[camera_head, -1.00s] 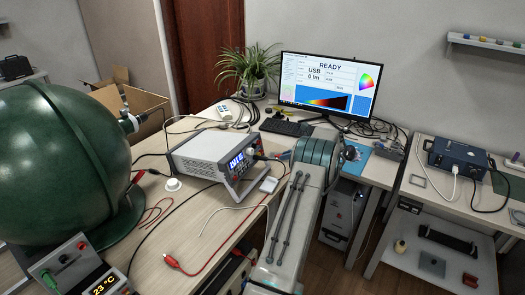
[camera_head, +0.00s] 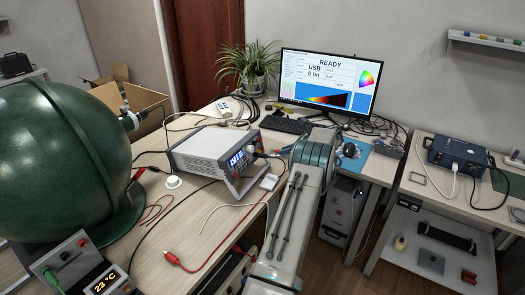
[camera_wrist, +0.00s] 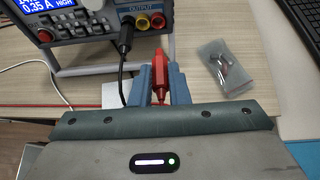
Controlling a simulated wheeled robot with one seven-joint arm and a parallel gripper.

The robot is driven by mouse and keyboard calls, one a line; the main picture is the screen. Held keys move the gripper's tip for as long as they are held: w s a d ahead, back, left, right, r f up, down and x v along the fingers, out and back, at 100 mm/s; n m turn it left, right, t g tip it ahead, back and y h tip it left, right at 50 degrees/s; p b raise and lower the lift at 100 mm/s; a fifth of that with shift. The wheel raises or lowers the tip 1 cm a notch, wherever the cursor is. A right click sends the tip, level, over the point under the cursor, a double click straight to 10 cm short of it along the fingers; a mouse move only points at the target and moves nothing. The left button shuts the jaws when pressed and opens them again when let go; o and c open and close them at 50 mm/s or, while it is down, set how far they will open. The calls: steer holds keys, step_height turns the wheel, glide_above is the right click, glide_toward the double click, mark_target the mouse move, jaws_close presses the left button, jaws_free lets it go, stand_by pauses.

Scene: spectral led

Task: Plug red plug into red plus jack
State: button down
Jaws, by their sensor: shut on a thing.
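The red plug (camera_wrist: 160,78) is held between the two blue fingers of my gripper (camera_wrist: 161,73) in the wrist view, its tip pointing toward the power supply. The red jack (camera_wrist: 158,22) is on the power supply's front, just beyond the plug tip. A small gap seems to show between them. In the head view the power supply (camera_head: 208,150) stands on the desk, and my arm largely hides the gripper.
A black cable hangs close left of my fingers. A small bag of parts (camera_wrist: 226,65) lies to the right. A red lead with a clip (camera_head: 172,258) lies along the desk's front edge. The monitor (camera_head: 328,80) and keyboard (camera_head: 287,125) stand behind.

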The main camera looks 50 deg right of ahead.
steer(key=shift+w+a+f, duration=0.15)
steer(key=shift+w+f, duration=0.1)
steer(key=shift+w, duration=0.8)
steer(key=shift+w+a+f, duration=0.1)
steer(key=shift+w+f, duration=0.1)
steer(key=shift+w, duration=0.85)
steer(key=shift+w, duration=0.1)
steer(key=shift+w+a+f+b, duration=0.1)
steer(key=shift+w+f+b, duration=0.1)
steer(key=shift+w, duration=0.3)
steer(key=shift+w+a+f+b, duration=0.1)
steer(key=shift+w+b, duration=0.1)
steer(key=shift+w, duration=0.3)
steer(key=shift+r, duration=0.1)
steer(key=shift+w+a+r, duration=0.1)
steer(key=shift+w+r, duration=0.05)
steer(key=shift+w, duration=0.15)
steer(key=c, duration=1.4)
jaws_free()
steer(key=shift+w, duration=0.2)
steer(key=shift+o, duration=0.5)
steer(key=shift+w+a+f, duration=0.1)
steer(key=shift+w+f, duration=0.1)
steer(key=shift+s+d, duration=0.25)
steer(key=shift+s, duration=0.25)
steer(key=b+v, duration=0.2)
steer(key=v, duration=1.2)
steer(key=shift+f, duration=0.15)
